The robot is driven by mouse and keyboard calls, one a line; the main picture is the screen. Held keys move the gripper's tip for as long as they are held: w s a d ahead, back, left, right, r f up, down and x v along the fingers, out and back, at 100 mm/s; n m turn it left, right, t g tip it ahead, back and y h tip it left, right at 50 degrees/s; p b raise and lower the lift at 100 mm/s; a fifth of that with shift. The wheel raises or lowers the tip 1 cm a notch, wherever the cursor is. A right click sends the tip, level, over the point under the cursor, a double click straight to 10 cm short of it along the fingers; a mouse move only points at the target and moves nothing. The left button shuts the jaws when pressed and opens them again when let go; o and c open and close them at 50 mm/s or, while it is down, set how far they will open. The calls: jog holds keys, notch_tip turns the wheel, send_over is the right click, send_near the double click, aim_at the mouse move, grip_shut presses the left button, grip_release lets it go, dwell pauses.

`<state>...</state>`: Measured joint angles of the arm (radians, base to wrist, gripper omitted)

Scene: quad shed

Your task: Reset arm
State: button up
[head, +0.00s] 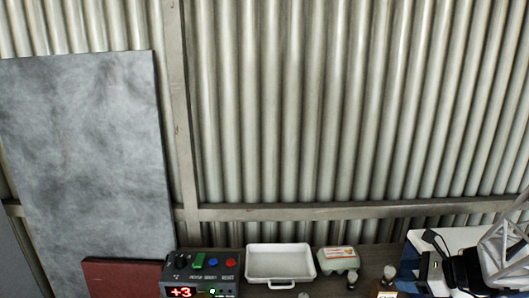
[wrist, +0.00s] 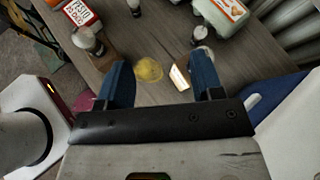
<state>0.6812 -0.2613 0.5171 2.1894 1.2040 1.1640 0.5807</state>
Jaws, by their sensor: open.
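My gripper (wrist: 160,62) shows in the wrist view with its two blue fingers wide apart. It is open and nothing is held between the fingers. Below and between them, on the wooden bench top (wrist: 158,93), lie a yellow round patch or object (wrist: 148,70) and a small white and orange piece (wrist: 180,77). I cannot tell how far the fingertips are above the bench. In the head view my gripper's fingers cannot be made out.
A control box (head: 199,275) with a red display stands near a white tray (head: 278,262) and a white-green carton (head: 338,259), also in the wrist view (wrist: 222,14). Small glass-and-metal items (wrist: 88,40) stand nearby. A grey panel (head: 85,150) leans on the corrugated wall (head: 330,100).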

jog(key=s+a+r+n+g+h, duration=0.2)
jog(key=s+a+r+n+h, duration=0.2)
jog(key=s+a+n, duration=0.4)
jog(key=s+a+r+n+g+h, duration=0.2)
jog(key=s+a+r+n+h, duration=0.3)
jog(key=n, duration=1)
jog(key=s+a+r, duration=0.2)
jog(key=s+a, duration=0.2)
jog(key=a, duration=0.1)
jog(key=shift+s+a+r+g, duration=0.2)
jog(key=shift+s+g, duration=0.1)
jog(key=shift+g, duration=0.1)
